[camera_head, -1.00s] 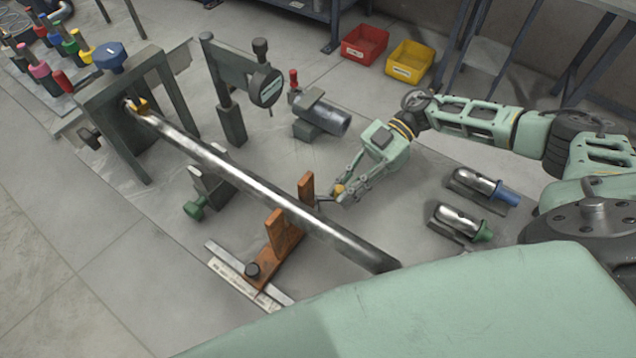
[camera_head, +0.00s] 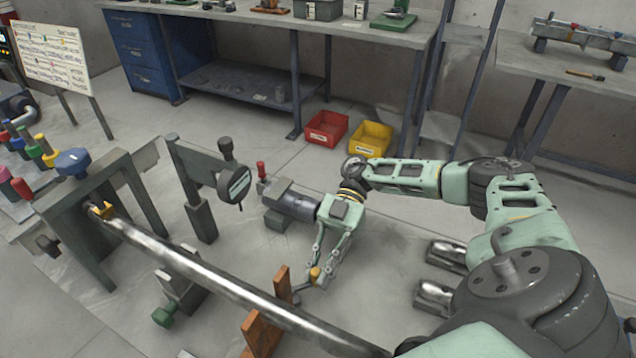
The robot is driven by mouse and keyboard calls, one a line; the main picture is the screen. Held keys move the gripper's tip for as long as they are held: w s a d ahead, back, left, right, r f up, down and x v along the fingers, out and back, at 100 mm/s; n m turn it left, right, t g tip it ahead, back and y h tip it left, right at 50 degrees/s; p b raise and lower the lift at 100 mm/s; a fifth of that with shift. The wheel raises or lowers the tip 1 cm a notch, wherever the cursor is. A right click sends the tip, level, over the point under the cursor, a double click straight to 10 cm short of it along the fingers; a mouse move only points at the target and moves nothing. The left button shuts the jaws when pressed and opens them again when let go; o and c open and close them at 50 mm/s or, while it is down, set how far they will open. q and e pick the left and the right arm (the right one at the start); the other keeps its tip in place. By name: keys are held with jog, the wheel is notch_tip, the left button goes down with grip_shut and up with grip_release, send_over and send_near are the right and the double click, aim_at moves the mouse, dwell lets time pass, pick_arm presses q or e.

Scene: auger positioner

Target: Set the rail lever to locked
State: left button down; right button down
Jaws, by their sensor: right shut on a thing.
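The rail lever is a short dark arm with an orange-yellow knob (camera_head: 316,273), beside the orange upright stop (camera_head: 282,286) at the near end of the long metal rail (camera_head: 205,275). My right gripper (camera_head: 318,277) comes down from above, its fingers shut on the lever's knob. The lever lies low, pointing from the stop toward the right of the picture. I cannot read any locked mark on it. My left gripper is out of view.
A dark cylinder with a red-tipped handle (camera_head: 290,199) lies close to my right wrist. A dial gauge stand (camera_head: 206,180) stands left of it. A green-knobbed clamp (camera_head: 178,295) sits by the rail. Red (camera_head: 326,129) and yellow (camera_head: 371,138) bins stand behind.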

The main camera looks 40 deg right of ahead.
jog(key=c, duration=1.7)
grip_release()
jog(key=shift+o, duration=0.2)
jog(key=v, duration=1.2)
jog(key=shift+r, duration=0.1)
jog(key=shift+c, duration=0.3)
